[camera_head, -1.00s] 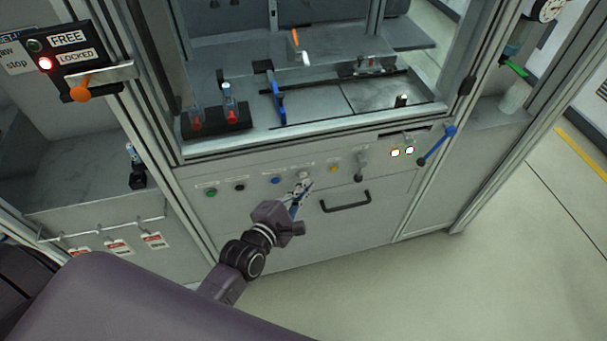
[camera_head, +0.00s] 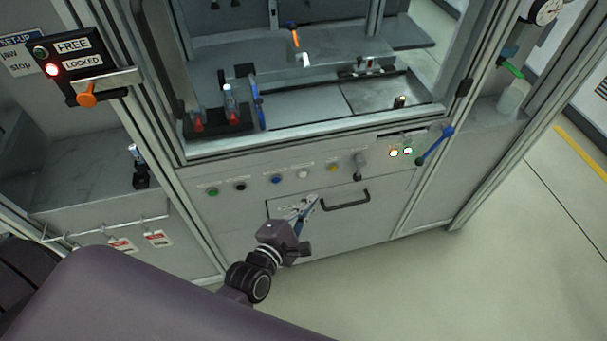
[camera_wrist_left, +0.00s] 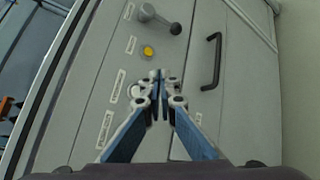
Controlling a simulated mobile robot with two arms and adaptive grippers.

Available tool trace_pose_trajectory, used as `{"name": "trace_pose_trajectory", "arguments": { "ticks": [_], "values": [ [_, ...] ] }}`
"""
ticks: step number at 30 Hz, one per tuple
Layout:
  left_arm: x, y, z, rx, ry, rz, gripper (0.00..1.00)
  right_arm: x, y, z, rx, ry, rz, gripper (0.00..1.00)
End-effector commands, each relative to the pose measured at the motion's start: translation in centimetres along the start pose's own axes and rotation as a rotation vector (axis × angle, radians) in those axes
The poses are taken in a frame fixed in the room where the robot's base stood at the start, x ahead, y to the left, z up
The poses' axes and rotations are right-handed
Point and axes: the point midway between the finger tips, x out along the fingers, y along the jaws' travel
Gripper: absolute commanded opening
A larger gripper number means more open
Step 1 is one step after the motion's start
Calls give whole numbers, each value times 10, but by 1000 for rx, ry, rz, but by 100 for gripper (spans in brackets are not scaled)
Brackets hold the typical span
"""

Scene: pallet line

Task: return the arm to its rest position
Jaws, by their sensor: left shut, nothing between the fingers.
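My left gripper (camera_head: 308,204) is in front of the machine's lower front panel (camera_head: 240,225), below the row of buttons and just left of the black drawer handle (camera_head: 346,199). Its fingers are together with nothing between them. In the left wrist view the closed fingertips (camera_wrist_left: 160,78) cover part of a white button (camera_wrist_left: 134,91), with the yellow button (camera_wrist_left: 148,51) above and the black handle (camera_wrist_left: 212,62) to the right. I cannot tell from these views how far the tips are from the panel. My right gripper is not in view.
A blue lever (camera_head: 435,146) sticks out at the panel's right. A FREE/LOCKED box (camera_head: 75,60) with an orange-knobbed handle hangs at upper left, its red lamp lit. Red tags (camera_head: 158,238) hang at lower left. Open floor (camera_head: 500,270) lies at right.

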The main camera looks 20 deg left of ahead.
Motion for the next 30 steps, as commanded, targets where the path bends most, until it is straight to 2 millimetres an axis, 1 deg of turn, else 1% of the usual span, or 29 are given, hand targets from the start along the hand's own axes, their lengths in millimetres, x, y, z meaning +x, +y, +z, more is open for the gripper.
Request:
{"name": "trace_pose_trajectory", "arguments": {
  "ticks": [12,14,16,17,20,21,23,24,26,27,29,30],
  "values": [
    [0,-2,-1,6,1,-3,0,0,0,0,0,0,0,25],
    [0,-9,-5,31,8,-18,0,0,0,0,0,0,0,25],
    [1,-28,-16,97,25,-57,0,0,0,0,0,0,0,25],
    [0,-41,-23,140,34,-82,0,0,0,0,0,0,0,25],
    [-6,-96,-54,339,62,-202,0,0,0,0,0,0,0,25],
    [-11,-122,-69,434,68,-262,0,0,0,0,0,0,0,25],
    [-23,-161,-92,584,67,-358,0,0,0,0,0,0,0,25],
    [-32,-186,-107,684,59,-424,0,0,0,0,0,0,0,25],
    [-50,-222,-130,831,35,-523,0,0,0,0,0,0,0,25],
    [-64,-245,-145,926,13,-591,0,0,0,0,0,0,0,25],
    [-87,-279,-167,1068,-34,-694,0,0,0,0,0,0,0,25],
    [-105,-299,-181,1160,-73,-762,0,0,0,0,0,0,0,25]
  ]
}}
